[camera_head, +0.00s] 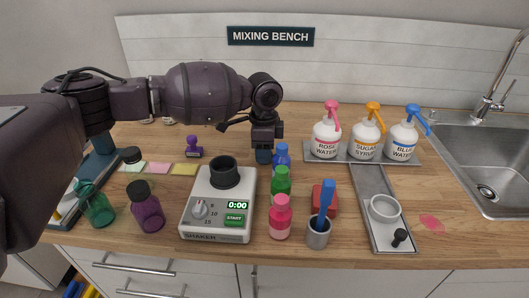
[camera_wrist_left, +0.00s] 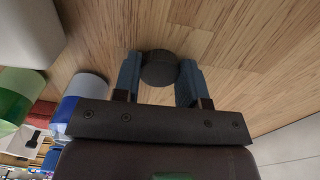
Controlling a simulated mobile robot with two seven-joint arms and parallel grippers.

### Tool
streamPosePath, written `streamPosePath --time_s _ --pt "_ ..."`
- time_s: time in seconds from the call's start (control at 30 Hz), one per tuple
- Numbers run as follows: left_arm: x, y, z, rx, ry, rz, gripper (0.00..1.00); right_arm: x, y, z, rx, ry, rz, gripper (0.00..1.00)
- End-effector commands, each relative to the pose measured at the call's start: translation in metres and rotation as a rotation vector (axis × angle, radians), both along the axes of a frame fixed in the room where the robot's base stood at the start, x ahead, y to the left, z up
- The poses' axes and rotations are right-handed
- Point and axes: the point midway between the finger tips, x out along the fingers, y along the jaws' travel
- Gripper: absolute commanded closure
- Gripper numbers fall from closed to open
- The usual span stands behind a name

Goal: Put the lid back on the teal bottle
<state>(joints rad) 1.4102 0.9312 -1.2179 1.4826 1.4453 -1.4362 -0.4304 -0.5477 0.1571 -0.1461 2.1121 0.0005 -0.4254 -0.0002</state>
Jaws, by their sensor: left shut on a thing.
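The teal bottle (camera_head: 98,208) stands upright at the front left of the bench, partly beside my arm, with a teal neck and no lid on it. My left gripper (camera_head: 263,157) is over the bench behind the blue bottle, pointing down. In the left wrist view its blue fingers (camera_wrist_left: 159,80) are shut on a round black lid (camera_wrist_left: 159,68), above the wood. The lid is hidden in the head view. My right gripper is in neither view.
A purple bottle (camera_head: 147,212) with a black cap stands right of the teal bottle. The shaker (camera_head: 217,205) and blue (camera_head: 281,158), green (camera_head: 280,187) and pink (camera_head: 280,219) bottles stand mid-bench. A dark-capped item (camera_head: 131,155) stands behind the teal bottle.

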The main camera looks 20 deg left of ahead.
Motion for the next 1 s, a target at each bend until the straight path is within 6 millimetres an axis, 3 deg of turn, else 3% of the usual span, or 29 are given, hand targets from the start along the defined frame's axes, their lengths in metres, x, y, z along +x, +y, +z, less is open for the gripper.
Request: streamPosePath --time_s 0.27,0.7,1.0 --pt "0.000 0.000 0.034 -0.001 -0.007 0.000 0.86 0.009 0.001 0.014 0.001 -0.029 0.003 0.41" --pt "0.000 -0.001 0.145 -0.002 -0.007 0.000 0.86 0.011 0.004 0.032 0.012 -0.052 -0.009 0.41" --pt "0.000 0.000 0.190 0.000 -0.003 -0.001 0.86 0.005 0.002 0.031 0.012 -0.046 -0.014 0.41"
